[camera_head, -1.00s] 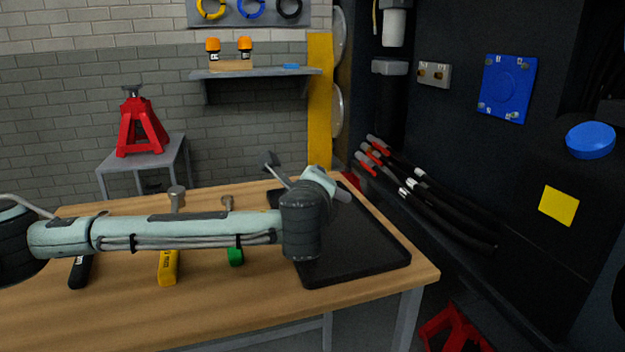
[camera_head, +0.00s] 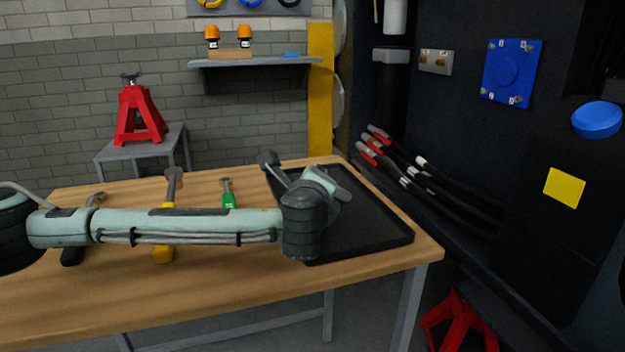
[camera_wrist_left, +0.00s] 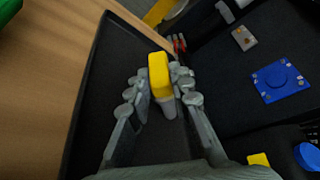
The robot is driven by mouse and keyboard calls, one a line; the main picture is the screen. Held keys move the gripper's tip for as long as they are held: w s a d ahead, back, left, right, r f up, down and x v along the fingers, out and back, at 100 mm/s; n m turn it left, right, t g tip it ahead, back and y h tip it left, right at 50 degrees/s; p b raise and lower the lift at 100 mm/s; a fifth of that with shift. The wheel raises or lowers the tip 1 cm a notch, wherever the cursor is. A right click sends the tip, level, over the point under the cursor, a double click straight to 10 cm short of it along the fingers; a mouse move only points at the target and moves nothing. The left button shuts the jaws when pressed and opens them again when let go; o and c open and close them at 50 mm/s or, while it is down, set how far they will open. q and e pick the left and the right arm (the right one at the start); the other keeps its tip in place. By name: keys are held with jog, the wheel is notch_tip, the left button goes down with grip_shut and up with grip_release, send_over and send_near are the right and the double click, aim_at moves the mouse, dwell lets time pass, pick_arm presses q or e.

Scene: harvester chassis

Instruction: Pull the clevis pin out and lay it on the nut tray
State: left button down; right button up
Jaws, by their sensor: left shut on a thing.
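My left gripper (camera_wrist_left: 160,100) is shut on a yellow-ended piece with a grey shank, likely the clevis pin (camera_wrist_left: 160,74), in the left wrist view. The yellow end stands out between the two grey fingers. The black nut tray (camera_wrist_left: 88,92) lies beyond it in that view. My right gripper is not in view.
On the table (camera_head: 230,285) lie a yellow-handled hammer (camera_head: 172,190), a green-handled tool (camera_head: 228,199) and a black-handled tool (camera_head: 72,254), partly behind my arm. The dark chassis with red-ended hoses (camera_head: 372,145) and a blue plate (camera_head: 511,72) is right of the table.

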pick_arm(q)
jog(key=c, duration=1.3)
grip_release()
jog(key=shift+r, duration=0.1)
jog(key=v, duration=1.2)
